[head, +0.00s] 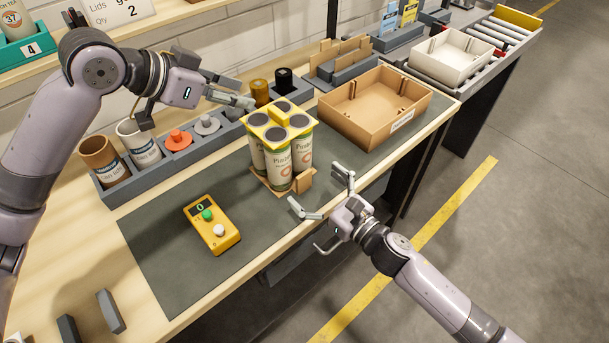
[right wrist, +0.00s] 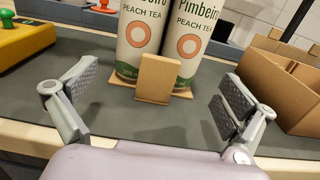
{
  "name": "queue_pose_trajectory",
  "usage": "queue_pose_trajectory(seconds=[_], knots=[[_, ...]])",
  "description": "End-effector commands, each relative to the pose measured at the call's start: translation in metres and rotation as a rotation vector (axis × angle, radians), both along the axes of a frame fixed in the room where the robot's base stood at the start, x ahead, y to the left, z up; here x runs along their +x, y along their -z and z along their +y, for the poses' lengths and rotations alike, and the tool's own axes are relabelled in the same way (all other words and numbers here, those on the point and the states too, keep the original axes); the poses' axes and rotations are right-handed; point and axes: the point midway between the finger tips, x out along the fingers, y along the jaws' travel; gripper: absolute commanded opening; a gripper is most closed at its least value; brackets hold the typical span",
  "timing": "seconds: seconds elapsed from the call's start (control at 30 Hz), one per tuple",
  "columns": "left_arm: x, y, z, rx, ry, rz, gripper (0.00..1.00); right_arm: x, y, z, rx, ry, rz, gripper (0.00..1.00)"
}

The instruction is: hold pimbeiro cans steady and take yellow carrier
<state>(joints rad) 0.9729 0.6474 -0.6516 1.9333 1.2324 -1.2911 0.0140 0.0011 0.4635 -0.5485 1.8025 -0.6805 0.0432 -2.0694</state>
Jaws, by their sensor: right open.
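Several Pimbeiro cans (head: 279,165) stand upright in a cluster on a brown cardboard base, with "Peach Tea" labels. They also show in the right wrist view (right wrist: 185,40). The yellow carrier (head: 278,120) sits across their tops, with dark can lids showing through it; it is out of the right wrist view. My left gripper (head: 243,104) is at the back left of the cans, by the carrier's edge; contact and jaw state are unclear. My right gripper (head: 320,188) is open and empty, in front of the cans and facing the cardboard tab (right wrist: 156,78).
A yellow button box (head: 211,222) stands on the dark mat (head: 165,245) to the left. An open cardboard box (head: 375,105) is behind right. A grey holder with cups and coloured knobs (head: 180,141) lines the back. The mat's front is clear.

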Motion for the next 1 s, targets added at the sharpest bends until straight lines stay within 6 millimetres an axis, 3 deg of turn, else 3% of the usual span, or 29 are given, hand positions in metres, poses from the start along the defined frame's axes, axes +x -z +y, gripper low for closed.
queue_pose_trajectory(seconds=[0.23, 0.6, 1.0], knots=[[0.000, 0.000, 0.000, 0.000, 0.000, 0.000, 0.33, 0.024, 0.000, 0.017, 0.001, 0.001, 0.001, 1.00], [0.000, 0.000, 0.000, 0.000, 0.000, 0.000, 0.33, 0.028, 0.000, 0.020, 0.001, 0.000, 0.001, 1.00], [0.000, 0.000, 0.000, 0.000, 0.000, 0.000, 0.33, 0.028, 0.000, 0.020, 0.000, 0.000, 0.000, 0.74]])
